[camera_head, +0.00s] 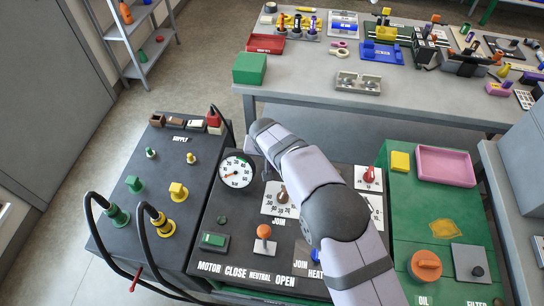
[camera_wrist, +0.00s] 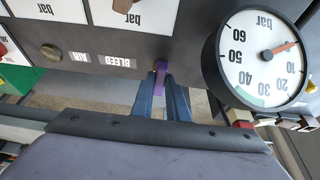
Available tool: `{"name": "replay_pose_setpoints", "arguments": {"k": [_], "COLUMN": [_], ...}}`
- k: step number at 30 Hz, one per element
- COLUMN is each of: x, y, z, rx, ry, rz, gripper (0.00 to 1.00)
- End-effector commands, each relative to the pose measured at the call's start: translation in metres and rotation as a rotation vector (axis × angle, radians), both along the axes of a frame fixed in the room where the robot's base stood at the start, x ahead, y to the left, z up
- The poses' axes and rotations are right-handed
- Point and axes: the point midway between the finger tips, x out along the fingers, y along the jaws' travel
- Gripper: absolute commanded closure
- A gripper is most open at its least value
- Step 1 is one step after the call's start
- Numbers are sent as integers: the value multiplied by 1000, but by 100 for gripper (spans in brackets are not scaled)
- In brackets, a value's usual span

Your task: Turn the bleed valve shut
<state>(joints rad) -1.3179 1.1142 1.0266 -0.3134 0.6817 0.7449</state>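The bleed valve shows in the wrist view as a small purple handle (camera_wrist: 160,72) by the edge of the dark panel, next to the upside-down BLEED label (camera_wrist: 115,61). My gripper (camera_wrist: 161,84) has its two blue-grey fingers on either side of the handle. The fingertips look closed against it, with the handle between them. In the head view my arm reaches over the panel to its far edge beside the gauge, and it hides the fingertips and the valve.
A round gauge (camera_head: 236,172) with an orange needle stands close to my gripper; it also shows in the wrist view (camera_wrist: 266,54). An orange-topped lever (camera_head: 264,232) rises from the panel. A grey workbench (camera_head: 300,82) stands beyond.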

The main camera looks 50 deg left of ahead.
Motion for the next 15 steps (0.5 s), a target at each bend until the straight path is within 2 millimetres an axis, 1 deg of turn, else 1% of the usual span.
{"name": "replay_pose_setpoints", "arguments": {"k": [8, 15], "x": [0, 1], "y": [-1, -2], "z": [0, 0], "rx": [0, 0], "ry": [1, 1], "rz": [20, 121], "gripper": [100, 100]}}
